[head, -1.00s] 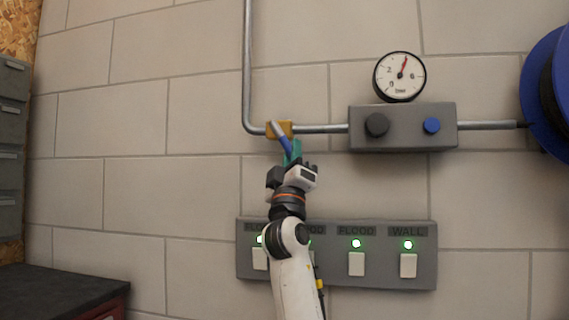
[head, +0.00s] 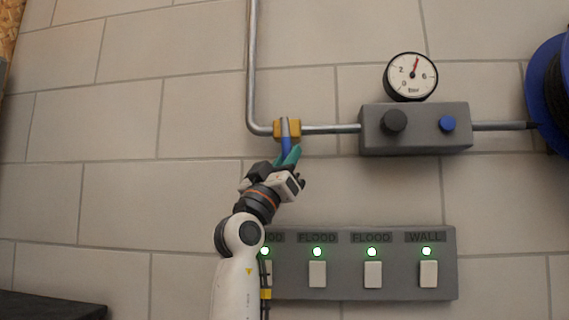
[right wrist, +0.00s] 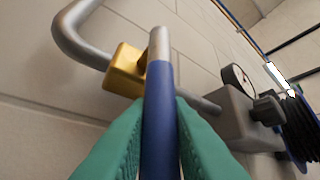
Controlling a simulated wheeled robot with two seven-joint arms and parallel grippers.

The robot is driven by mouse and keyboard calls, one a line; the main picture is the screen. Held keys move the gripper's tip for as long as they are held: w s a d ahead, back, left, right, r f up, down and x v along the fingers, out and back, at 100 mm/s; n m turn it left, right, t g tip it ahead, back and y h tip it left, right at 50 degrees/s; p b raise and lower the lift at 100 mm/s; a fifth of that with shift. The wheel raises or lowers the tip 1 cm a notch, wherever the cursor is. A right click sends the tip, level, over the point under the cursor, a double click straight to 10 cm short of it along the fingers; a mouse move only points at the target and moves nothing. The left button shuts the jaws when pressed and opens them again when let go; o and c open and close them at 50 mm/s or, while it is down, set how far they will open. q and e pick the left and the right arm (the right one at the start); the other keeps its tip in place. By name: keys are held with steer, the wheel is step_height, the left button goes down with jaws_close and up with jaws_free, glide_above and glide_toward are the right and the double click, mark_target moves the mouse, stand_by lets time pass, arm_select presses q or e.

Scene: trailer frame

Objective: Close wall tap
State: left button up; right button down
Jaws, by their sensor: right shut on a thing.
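The wall tap has a yellow valve body (head: 288,129) on the metal pipe and a lever with a blue sleeve (head: 286,146). In the head view the lever hangs down from the valve, nearly upright and across the pipe's horizontal run. My right gripper (head: 289,157), with green fingers, comes from below and is shut on the lever's blue sleeve. In the right wrist view the green fingers (right wrist: 160,140) sit on both sides of the blue sleeve (right wrist: 160,105), with the yellow valve body (right wrist: 125,70) behind it. My left gripper is not in view.
A grey box (head: 415,128) with a black knob and a blue knob sits on the pipe to the right, under a round gauge (head: 410,76). A switch panel (head: 365,263) with green lights is below. A blue hose reel (head: 550,90) is at the right edge.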

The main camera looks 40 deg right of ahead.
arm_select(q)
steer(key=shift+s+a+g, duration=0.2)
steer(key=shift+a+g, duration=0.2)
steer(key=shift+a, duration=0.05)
arm_select(e)
steer(key=shift+w+a+m+g, duration=0.1)
steer(key=shift+w+m+g, duration=0.05)
steer(key=shift+m+g, duration=0.4)
steer(key=shift+w+a+m+g, duration=0.1)
steer(key=shift+m+g, duration=0.35)
steer(key=shift+m, duration=0.1)
steer(key=c, duration=1.3)
jaws_free()
steer(key=shift+w, duration=0.1)
steer(key=shift+c, duration=0.2)
